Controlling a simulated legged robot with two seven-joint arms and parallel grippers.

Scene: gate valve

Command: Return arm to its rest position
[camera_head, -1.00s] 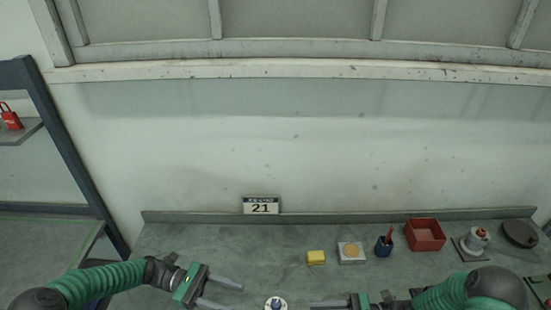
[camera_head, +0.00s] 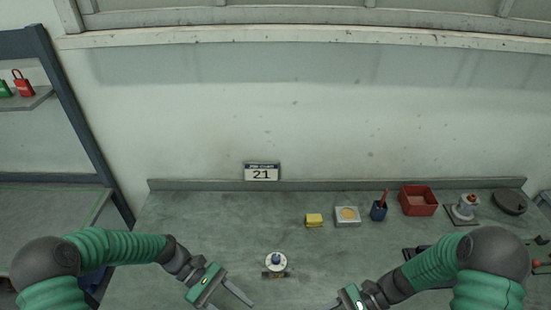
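A small valve-like fitting (camera_head: 276,262) with a white round flange and a blue top stands on the grey-green workbench (camera_head: 190,225), near the lower middle. My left gripper (camera_head: 232,302) is left of and below the fitting, apart from it. Its two fingers are spread, with nothing seen between them, so it is open. My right gripper (camera_head: 338,304) is at the bottom edge, right of and below the fitting. Its fingertips are mostly cut off by the picture edge, so its opening cannot be judged.
A sign "21" (camera_head: 262,172) stands behind.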

